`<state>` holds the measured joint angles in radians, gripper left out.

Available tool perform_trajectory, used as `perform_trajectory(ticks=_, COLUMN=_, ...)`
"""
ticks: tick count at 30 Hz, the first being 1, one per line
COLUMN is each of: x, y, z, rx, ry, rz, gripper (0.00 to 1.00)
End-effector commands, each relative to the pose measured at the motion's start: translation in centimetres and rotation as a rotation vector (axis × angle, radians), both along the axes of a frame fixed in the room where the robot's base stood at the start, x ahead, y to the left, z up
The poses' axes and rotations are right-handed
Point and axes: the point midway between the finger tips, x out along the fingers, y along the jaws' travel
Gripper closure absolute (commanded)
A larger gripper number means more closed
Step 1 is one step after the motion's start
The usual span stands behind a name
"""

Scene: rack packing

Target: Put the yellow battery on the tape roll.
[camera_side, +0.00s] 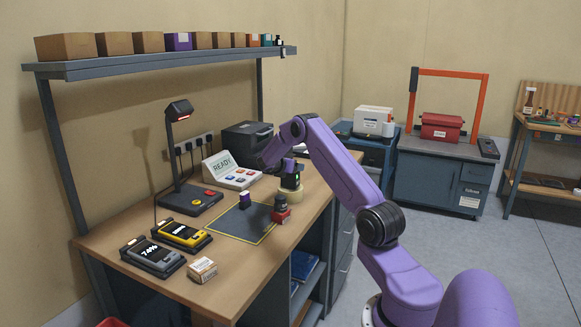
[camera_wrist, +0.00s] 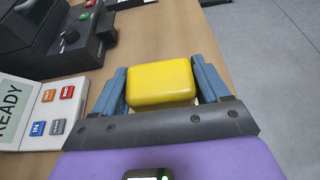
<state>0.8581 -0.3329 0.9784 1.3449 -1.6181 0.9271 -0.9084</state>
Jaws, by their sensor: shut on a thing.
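The yellow battery (camera_wrist: 161,83) is between the two blue fingers of my gripper (camera_wrist: 163,86) in the wrist view, with a finger against each side. In the side view my gripper (camera_side: 290,185) is over the pale tape roll (camera_side: 290,197) near the right edge of the bench. The battery cannot be made out there. Slivers of a pale surface show beside the battery in the wrist view, perhaps the roll. Whether the battery touches the roll is hidden.
A dark mat (camera_side: 238,224) holds a purple item (camera_side: 245,200) and a red-and-black item (camera_side: 281,210). The READY panel (camera_side: 231,171), lamp (camera_side: 180,150), yellow device (camera_side: 181,235), grey device (camera_side: 153,257) and small box (camera_side: 203,269) are also on the bench. A shelf (camera_side: 165,63) hangs above.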

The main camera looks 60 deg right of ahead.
Motion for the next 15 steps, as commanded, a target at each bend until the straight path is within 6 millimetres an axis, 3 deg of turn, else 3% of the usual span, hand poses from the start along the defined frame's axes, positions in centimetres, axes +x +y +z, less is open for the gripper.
perform_trajectory(ticks=4, x=0.02, y=-0.03, z=-0.19, rx=-0.003, ry=0.000, rz=0.000, gripper=0.74)
perform_trajectory(ticks=5, x=-0.01, y=-0.01, z=-0.27, rx=0.000, ry=0.001, rz=0.000, gripper=0.16)
perform_trajectory(ticks=6, x=-0.01, y=-0.01, z=-0.26, rx=0.000, ry=0.000, rz=0.000, gripper=0.03)
perform_trajectory(ticks=15, x=-0.01, y=-0.01, z=0.04, rx=0.000, ry=-0.001, rz=0.000, gripper=0.00)
